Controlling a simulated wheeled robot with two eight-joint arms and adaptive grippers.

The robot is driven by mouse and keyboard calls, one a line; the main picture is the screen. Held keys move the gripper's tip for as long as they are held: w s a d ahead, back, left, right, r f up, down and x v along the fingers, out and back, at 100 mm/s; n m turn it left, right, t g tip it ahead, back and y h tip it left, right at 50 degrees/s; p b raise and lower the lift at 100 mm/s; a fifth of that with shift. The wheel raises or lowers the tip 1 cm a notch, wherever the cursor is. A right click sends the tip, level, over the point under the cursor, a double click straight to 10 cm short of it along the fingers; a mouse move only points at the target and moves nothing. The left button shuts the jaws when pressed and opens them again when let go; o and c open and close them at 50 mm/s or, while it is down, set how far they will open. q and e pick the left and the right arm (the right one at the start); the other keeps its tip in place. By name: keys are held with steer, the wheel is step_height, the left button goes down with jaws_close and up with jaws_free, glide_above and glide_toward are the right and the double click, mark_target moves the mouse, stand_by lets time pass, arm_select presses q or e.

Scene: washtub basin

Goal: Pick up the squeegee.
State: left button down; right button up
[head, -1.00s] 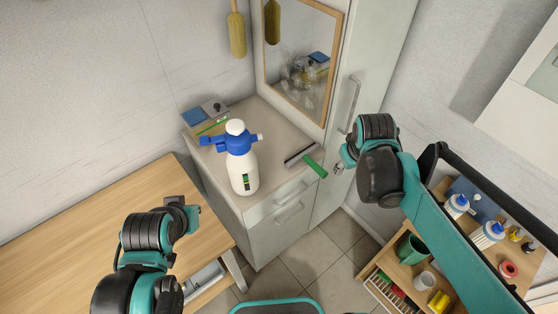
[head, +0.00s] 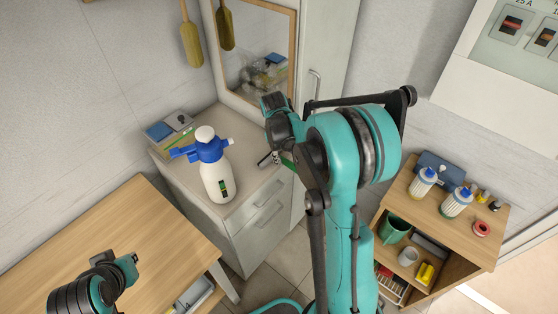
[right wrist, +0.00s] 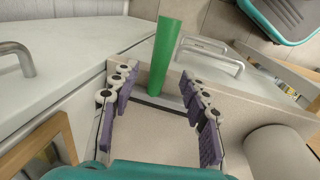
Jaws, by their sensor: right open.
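The squeegee lies on the cabinet top. In the head view only a bit of its green handle (head: 287,159) and grey head show beside my right gripper (head: 276,158); my arm hides the rest. In the right wrist view its green handle (right wrist: 165,55) points away, with the dark and grey head crossing between the fingers. My right gripper (right wrist: 157,75) is open, with one purple-padded finger on each side of the squeegee. I see no grip on it. My left gripper (head: 126,264) is at the lower left, over the wooden table, far from the squeegee; its jaws are unclear.
A white and blue spray bottle (head: 216,175) stands on the cabinet (head: 238,208), left of the squeegee; its pale base (right wrist: 275,150) shows near the right finger. A mirror (head: 258,50) and a tall cupboard (head: 335,45) stand behind. A wooden shelf unit (head: 445,235) is at the right.

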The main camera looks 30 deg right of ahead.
mark_target(286, 160)
steer(key=f, duration=0.1)
steer(key=f+b, duration=0.1)
steer(key=f, duration=0.1)
steer(key=shift+d+f, duration=0.3)
steer(key=shift+d, duration=0.1)
steer(key=shift+r, duration=0.1)
jaws_close()
steer(key=shift+r, duration=0.1)
